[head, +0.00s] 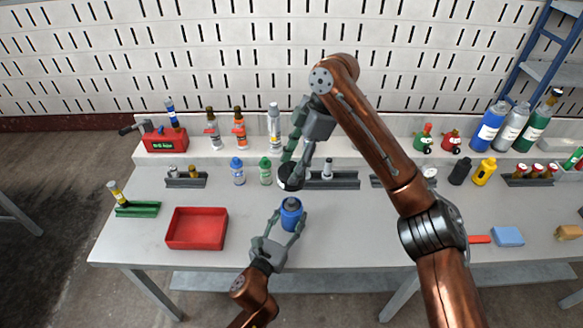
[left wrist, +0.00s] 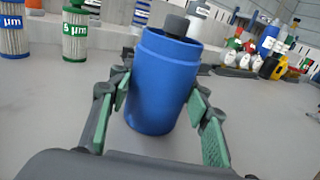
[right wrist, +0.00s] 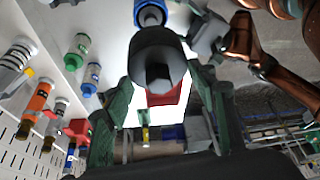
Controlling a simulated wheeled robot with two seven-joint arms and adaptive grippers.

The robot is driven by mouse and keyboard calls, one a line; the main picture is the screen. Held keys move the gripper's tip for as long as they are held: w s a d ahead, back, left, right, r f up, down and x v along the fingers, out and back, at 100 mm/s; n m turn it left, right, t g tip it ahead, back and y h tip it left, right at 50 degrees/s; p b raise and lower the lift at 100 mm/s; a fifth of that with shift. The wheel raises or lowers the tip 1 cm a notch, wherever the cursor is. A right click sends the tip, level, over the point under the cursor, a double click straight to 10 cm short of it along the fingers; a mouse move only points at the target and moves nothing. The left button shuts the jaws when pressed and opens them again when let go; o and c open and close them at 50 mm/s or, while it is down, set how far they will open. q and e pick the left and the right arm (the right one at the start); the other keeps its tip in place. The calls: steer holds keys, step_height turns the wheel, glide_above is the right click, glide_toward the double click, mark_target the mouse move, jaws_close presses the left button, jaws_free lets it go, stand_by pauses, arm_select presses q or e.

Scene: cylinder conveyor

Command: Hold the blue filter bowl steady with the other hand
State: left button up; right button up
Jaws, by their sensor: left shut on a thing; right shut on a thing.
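The blue filter bowl (head: 291,214) stands upright near the front middle of the table, its open rim upward. My left gripper (head: 288,220) is shut on it from the front, a finger on each side; the bowl fills the middle of the left wrist view (left wrist: 162,90). My right gripper (head: 292,166) is shut on a black filter head (head: 287,178), held above and just behind the bowl in the head view. The head also shows in the right wrist view (right wrist: 156,50), between the fingers, with the bowl (right wrist: 150,14) beyond it. The head and bowl look apart.
A red tray (head: 197,246) sits to the left of the bowl. A blue-labelled filter (head: 238,172) and a green-labelled one (head: 265,171) stand behind it. A grey rack (head: 333,182) lies behind on the right.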

steer(key=shift+r, duration=0.85)
arm_select(q)
steer(key=o, duration=1.4)
steer(key=shift+c, duration=0.2)
